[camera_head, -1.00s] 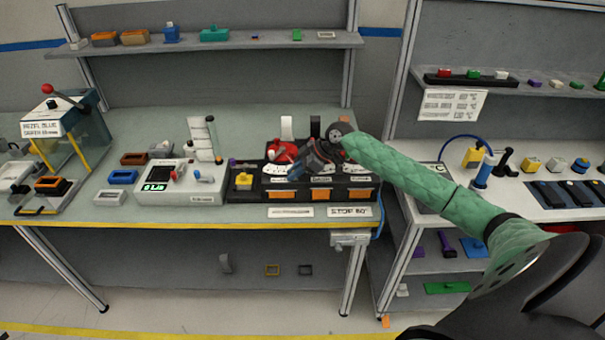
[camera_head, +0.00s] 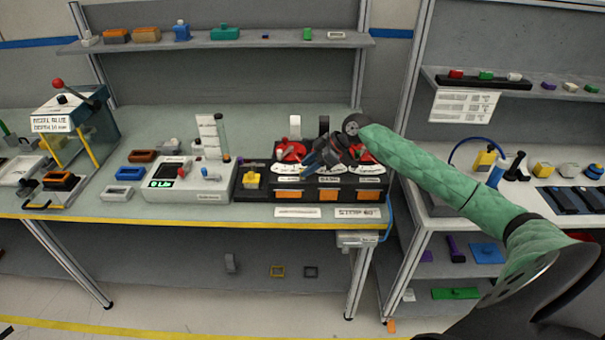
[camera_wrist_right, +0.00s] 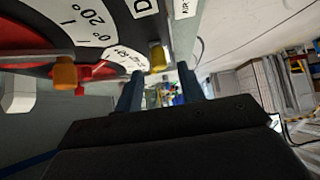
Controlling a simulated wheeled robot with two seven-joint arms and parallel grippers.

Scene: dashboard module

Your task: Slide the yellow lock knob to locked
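A small yellow knob (camera_wrist_right: 157,57) stands on the dial panel in the right wrist view, near the panel's edge beside a white scale label (camera_wrist_right: 125,57). My left gripper is not in view.
A red dial (camera_head: 291,151) and an orange knob (camera_wrist_right: 65,73) are close to the gripper. The front tabletop is mostly clear.

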